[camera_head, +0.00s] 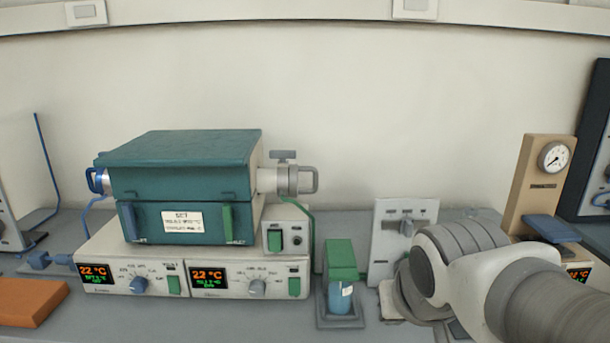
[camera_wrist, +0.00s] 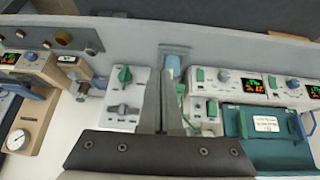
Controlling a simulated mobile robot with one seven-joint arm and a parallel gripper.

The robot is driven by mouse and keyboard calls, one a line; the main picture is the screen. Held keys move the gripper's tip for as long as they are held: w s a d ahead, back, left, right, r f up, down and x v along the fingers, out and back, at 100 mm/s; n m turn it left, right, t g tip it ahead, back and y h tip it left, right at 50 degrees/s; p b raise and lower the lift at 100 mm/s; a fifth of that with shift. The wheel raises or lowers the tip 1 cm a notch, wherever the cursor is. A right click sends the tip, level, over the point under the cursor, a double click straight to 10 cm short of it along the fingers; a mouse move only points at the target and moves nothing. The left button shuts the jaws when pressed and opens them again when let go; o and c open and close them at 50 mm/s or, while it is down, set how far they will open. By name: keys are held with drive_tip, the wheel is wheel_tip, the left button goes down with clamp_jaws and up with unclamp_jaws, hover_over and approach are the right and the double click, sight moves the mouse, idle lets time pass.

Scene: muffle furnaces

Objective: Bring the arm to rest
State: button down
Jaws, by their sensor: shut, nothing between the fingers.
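My gripper (camera_wrist: 163,85) shows in the wrist view with its two dark fingers together and nothing between them.
A white switch panel (camera_head: 400,220) stands behind my arm. A wooden stand with a gauge (camera_head: 540,180) is at the right. An orange block (camera_head: 32,302) lies at the front left.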

drive_tip(key=s+d+g, duration=0.1)
drive_tip(key=s, duration=0.7)
wheel_tip(320, 180, up, 17)
drive_tip(key=p, duration=1.7)
drive_tip(key=shift+w, duration=0.45)
drive_tip(key=shift+a+f, duration=0.1)
drive_tip(key=shift+f, duration=0.05)
